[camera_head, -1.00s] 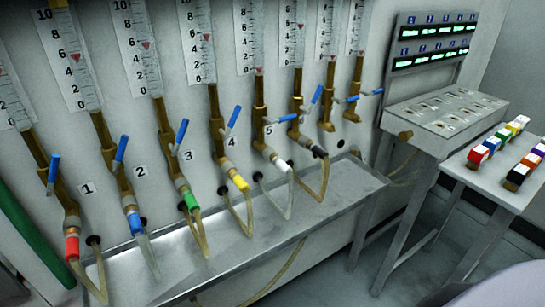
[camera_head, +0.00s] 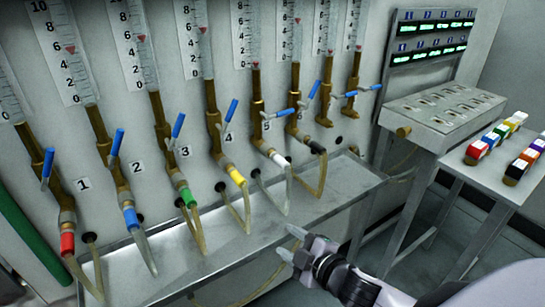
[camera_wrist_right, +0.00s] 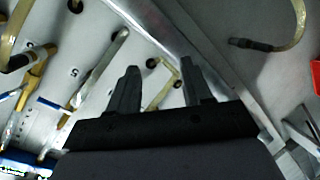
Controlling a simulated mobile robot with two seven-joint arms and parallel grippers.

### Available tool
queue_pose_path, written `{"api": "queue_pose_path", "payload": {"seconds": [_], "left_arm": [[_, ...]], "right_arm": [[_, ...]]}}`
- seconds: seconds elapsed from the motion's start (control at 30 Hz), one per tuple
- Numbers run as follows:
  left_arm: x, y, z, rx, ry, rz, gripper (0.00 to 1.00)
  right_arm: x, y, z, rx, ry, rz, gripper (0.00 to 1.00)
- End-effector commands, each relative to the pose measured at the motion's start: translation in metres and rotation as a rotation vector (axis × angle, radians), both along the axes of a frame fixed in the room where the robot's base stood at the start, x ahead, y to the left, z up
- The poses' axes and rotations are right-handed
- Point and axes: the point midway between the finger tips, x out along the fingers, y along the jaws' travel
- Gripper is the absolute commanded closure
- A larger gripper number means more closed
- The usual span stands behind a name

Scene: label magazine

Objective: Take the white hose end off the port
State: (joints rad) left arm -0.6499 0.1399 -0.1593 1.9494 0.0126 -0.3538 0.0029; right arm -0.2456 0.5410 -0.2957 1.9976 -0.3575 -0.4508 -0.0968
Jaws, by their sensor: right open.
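The white hose end (camera_head: 279,159) sits on the port at the lower end of a brass valve pipe (camera_head: 262,135), between the yellow and black hose ends. A pale clear hose (camera_head: 284,195) hangs from it into the metal trough. My right gripper (camera_head: 290,243) is at the trough's front edge, below and apart from the white end. Its fingers are open and empty; they also show in the right wrist view (camera_wrist_right: 158,75). I cannot pick out the white end for sure in the wrist view. My left gripper is not in view.
Red (camera_head: 67,244), blue (camera_head: 131,217), green (camera_head: 187,197), yellow (camera_head: 236,177) and black (camera_head: 317,147) hose ends sit on neighbouring ports. Blue valve levers (camera_head: 230,110) stick out above. The metal trough (camera_head: 340,190) runs below. A side table (camera_head: 490,180) with coloured blocks stands right.

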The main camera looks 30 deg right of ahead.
Motion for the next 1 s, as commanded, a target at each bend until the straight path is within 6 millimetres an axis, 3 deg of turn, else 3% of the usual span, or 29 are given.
{"api": "queue_pose_path", "payload": {"seconds": [0.03,0.2,0.4,0.5,1.0], "left_arm": [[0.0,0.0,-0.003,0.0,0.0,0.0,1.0],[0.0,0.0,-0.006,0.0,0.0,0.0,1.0],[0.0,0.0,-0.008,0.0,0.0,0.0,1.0],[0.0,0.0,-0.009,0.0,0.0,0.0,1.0],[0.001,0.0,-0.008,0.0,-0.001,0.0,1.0]], "right_arm": [[0.016,-0.008,0.02,-0.098,-0.065,0.024,0.5],[0.048,-0.027,0.077,-0.368,-0.23,0.058,0.5],[0.065,-0.041,0.121,-0.562,-0.347,0.061,0.5],[0.068,-0.043,0.13,-0.601,-0.371,0.06,0.5],[0.07,-0.044,0.132,-0.604,-0.373,0.058,0.5]]}}
